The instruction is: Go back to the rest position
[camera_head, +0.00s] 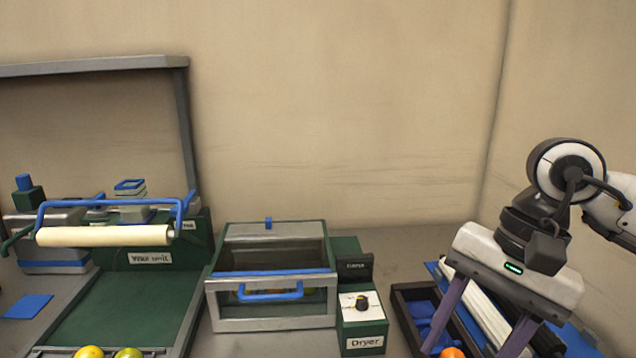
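My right gripper (472,347) hangs at the lower right of the head view, its arm coming in from the right. Its two purple-grey fingers point down and stand wide apart, with their ends at or below the bottom edge. An orange fruit (452,352) shows partly at the bottom edge, close to the left finger; I cannot tell whether they touch. A dark tray (402,302) with blue inside lies beneath and left of the gripper. My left gripper is not in view.
A dryer box (275,317) with a blue handle stands at the centre, its control box (362,310) beside it. A green-bedded wax unit (115,312) with a pale roller (103,236) is at left; yellow (88,352) and green (128,353) fruits sit at its front. A grey frame (182,120) rises behind.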

